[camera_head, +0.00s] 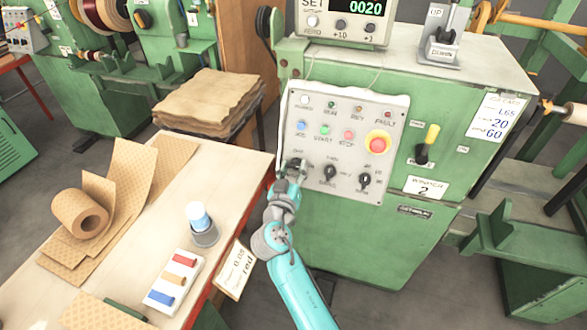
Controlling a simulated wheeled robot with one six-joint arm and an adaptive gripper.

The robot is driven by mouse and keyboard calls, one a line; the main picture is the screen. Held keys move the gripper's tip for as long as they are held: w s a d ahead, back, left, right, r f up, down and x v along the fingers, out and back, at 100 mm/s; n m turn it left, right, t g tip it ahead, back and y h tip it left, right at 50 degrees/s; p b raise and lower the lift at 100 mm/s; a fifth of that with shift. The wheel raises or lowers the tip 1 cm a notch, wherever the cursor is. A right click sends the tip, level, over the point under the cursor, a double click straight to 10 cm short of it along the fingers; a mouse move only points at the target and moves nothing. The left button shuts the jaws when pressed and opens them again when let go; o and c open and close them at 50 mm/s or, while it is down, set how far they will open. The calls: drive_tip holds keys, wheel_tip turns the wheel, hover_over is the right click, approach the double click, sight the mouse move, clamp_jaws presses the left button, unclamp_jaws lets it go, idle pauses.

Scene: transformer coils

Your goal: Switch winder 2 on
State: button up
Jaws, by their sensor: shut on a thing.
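Winder 2 is a green machine (405,235) with a "WINDER 2" label (424,187) on its front. Its grey control panel (310,150) carries several lamps in a top row. Below are a blue button (301,126), green START button (325,131), red STOP button (348,135) and red emergency stop (377,145) on yellow. Along the bottom are a middle rotary knob (330,172) and a right rotary knob (364,181). My gripper (293,168) is shut on the bottom-left knob, which it mostly hides; the knob's setting cannot be read.
A counter (348,22) reading 0020 and an UP/DOWN lever (443,40) stand on top. A yellow-handled lever (428,142) is right of the panel.

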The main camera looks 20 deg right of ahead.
drive_tip(key=shift+m+g+h, duration=0.5)
drive_tip(key=shift+m+h, duration=0.4)
drive_tip(key=shift+m, duration=1.1)
drive_tip(key=o, duration=1.2)
drive_tip(key=shift+c, duration=0.2)
drive_tip(key=shift+a, duration=0.1)
drive_tip(key=v, duration=1.2)
